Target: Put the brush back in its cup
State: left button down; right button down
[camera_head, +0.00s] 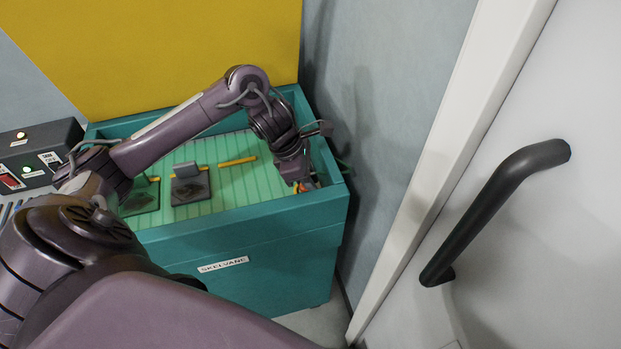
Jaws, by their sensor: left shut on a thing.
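My left gripper (301,183) reaches down at the right front corner inside the teal box (245,262). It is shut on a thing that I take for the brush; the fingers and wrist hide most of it. A small orange part (298,187) shows at the fingertips, close to the box's front wall. I cannot make out the cup; that corner is largely covered by the gripper. My right gripper is not in view.
The box has a light green lined floor (228,200) with dark plates (190,186) and a yellow stick (237,161). A dark control box (38,150) with lit buttons stands left. A wall and a door with a black handle (492,212) bound the right side.

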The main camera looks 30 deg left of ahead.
pick_arm(q)
jog(key=shift+f+b, duration=0.35)
jog(key=shift+b, duration=0.05)
dwell(0.4)
jog(key=c, duration=1.2)
grip_release()
jog(key=shift+r, duration=0.1)
jog(key=shift+r+p, duration=1.7)
jog(key=shift+r, duration=0.75)
notch_tip(320, 180, up, 5)
jog(key=p, duration=0.3)
jog(key=shift+f, duration=0.2)
jog(key=shift+f, duration=0.1)
